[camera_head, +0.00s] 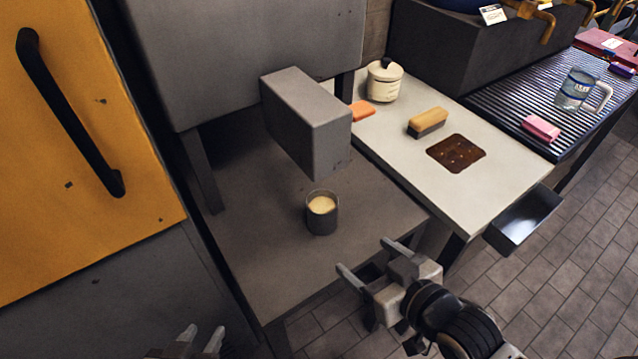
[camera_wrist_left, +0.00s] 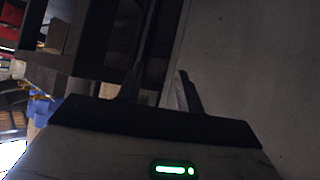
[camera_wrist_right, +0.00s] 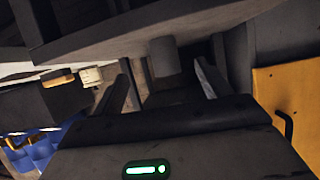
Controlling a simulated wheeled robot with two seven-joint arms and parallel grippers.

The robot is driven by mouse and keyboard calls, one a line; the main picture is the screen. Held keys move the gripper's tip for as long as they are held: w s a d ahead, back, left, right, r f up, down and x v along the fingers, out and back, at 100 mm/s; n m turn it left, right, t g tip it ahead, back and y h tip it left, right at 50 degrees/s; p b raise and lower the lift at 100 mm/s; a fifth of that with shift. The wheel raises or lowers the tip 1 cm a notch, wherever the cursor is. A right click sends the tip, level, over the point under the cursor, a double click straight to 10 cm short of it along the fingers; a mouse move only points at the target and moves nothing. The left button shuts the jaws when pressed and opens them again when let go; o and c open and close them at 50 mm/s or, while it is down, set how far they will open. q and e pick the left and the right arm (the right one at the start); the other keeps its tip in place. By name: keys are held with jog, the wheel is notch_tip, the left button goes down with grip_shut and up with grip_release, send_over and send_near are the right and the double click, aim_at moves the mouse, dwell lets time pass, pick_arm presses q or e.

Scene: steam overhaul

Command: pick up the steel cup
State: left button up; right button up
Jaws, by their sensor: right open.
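The steel cup (camera_head: 322,221) is a small dark grey cylinder with pale yellow contents. It stands upright on the grey shelf (camera_head: 275,262), in front of the overhanging grey block. My right gripper (camera_head: 363,255) is open and empty, nearer to me than the cup and to its lower right, apart from it. In the right wrist view a grey cylinder, apparently the cup (camera_wrist_right: 164,57), shows ahead between the fingers. My left gripper (camera_head: 205,334) is open and empty at the bottom edge, well away from the cup; the left wrist view shows nothing between its fingers.
The grey block (camera_head: 302,125) overhangs behind the cup. The orange door (camera_head: 85,160) is at left. To the right, the pale counter (camera_head: 475,195) holds a lidded jar (camera_head: 384,83) and a brush (camera_head: 427,122). A glass mug (camera_head: 575,90) stands on the ribbed tray (camera_head: 510,103).

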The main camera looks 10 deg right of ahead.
notch_tip(320, 180, up, 4)
send_near(315, 194)
jog(key=shift+n+t, duration=0.3)
jog(key=f, duration=0.1)
jog(key=w+f, duration=0.2)
jog(key=f, duration=0.1)
jog(key=shift+a, duration=0.3)
jog(key=shift+f+x, duration=0.15)
jog(key=shift+x, duration=1.15)
jog(key=shift+f+x, duration=0.2)
jog(key=shift+x, duration=1.05)
jog(key=shift+s+a, duration=0.1)
jog(key=shift+s, duration=0.05)
jog(key=c, duration=1.3)
jog(key=shift+r, duration=0.45)
jog(key=shift+c, duration=0.2)
notch_tip(315, 194, up, 3)
jog(key=shift+f+p, duration=0.2)
jog(key=shift+p, duration=0.15)
jog(key=s+d+r, duration=0.8)
jog(key=s+r, duration=0.1)
jog(key=s, duration=0.2)
jog(key=shift+d+r, duration=0.3)
jog(key=shift+d, duration=0.05)
